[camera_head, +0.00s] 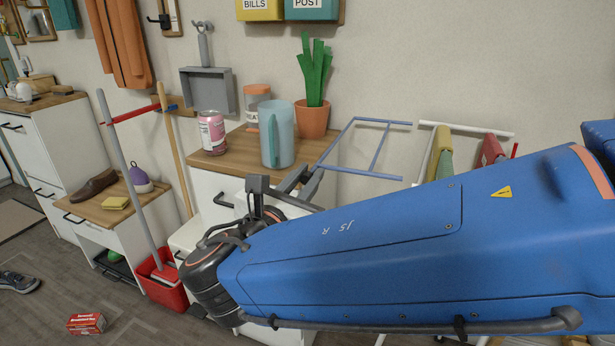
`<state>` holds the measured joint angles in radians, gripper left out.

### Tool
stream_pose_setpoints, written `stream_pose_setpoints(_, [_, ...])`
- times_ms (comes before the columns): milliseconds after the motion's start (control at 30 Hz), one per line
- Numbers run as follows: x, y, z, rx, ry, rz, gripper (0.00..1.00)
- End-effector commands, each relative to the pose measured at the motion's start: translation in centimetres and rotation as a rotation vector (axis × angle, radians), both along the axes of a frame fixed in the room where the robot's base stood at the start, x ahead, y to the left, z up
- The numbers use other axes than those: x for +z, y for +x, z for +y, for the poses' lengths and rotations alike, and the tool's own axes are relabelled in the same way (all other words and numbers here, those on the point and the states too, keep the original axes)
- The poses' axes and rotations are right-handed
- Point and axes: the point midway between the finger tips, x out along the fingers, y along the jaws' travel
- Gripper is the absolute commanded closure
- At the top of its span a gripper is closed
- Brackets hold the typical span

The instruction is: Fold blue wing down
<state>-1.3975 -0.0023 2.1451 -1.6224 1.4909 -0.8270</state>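The blue wing (375,147) is a thin, open blue frame with a crossbar, on the left side of a drying rack (467,128). It sticks out to the left, roughly level or slightly tilted. Its near left corner comes close to my gripper (282,188), at the end of my blue arm. The dark grey fingers are by the front of the wooden-topped cabinet. I cannot tell whether they touch the wing or how wide apart they are. My arm hides much of the rack's lower part.
The cabinet top (230,155) holds a blue-grey pitcher (278,135), a pink can (212,132), a jar (257,100) and a potted plant (313,115). Green and red cloths (490,150) hang on the rack. A red bucket (165,285) stands on the floor at left.

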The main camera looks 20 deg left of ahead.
Motion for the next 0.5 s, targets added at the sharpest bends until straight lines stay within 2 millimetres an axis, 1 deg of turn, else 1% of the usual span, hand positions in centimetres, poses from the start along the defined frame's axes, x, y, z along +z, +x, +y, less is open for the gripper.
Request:
stream_pose_setpoints(167, [0.3, 0.0, 0.0, 0.0, 0.017, -0.001, 1.0])
stream_pose_setpoints(333, [2.6, 0.0, -0.2, 0.0, 0.142, -0.011, 1.0])
stream_pose_setpoints(400, [3.2, 0.0, -0.2, 0.0, 0.173, -0.014, 1.0])
stream_pose_setpoints(500, [3.3, 0.0, -0.3, 0.0, 0.186, -0.015, 1.0])
